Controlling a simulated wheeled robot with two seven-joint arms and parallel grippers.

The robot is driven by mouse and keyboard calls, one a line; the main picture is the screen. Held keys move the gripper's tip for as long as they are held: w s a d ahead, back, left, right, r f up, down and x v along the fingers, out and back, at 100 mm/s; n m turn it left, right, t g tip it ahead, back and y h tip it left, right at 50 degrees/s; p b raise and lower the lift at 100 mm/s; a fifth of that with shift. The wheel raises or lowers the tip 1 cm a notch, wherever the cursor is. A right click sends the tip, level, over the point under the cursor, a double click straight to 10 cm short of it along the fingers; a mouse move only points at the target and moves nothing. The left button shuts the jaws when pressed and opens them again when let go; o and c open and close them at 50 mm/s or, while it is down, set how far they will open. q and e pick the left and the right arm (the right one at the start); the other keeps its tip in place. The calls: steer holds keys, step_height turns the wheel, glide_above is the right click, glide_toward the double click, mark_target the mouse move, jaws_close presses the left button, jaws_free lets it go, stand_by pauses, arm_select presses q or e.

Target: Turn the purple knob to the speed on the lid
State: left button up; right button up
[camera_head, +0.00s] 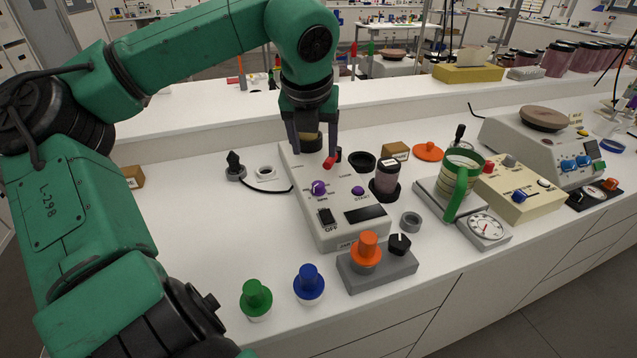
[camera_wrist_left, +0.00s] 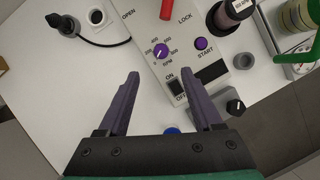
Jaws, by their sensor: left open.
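The purple knob (camera_head: 318,188) sits on the white machine's sloped panel, inside a ring of speed numbers; it also shows in the left wrist view (camera_wrist_left: 161,52). Its pointer's exact setting is too small to read. A purple START button (camera_head: 358,190) is to its right. A jar with pinkish contents and a dark lid (camera_head: 386,176) stands beside the machine's right edge; its pale label (camera_wrist_left: 240,6) is cut off in the wrist view and I cannot read it surely. My left gripper (camera_head: 315,153) is open and empty, above and behind the knob in the head view, not touching it.
The machine also has a red lever (camera_head: 329,162) and an ON/OFF switch (camera_head: 326,217). A grey block (camera_head: 378,272) with orange and black knobs stands in front, with blue (camera_head: 309,284) and green (camera_head: 256,299) knobs to its left.

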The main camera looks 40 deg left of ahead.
mark_target(318, 184)
arm_select(q)
steer(key=p+x, duration=0.1)
steer(key=x, duration=1.1)
steer(key=shift+w+d+f+p, duration=0.1)
steer(key=shift+f+p, duration=0.1)
steer(key=shift+p, duration=0.1)
steer(key=shift+w+f, duration=0.15)
steer(key=shift+f, duration=0.25)
jaws_close()
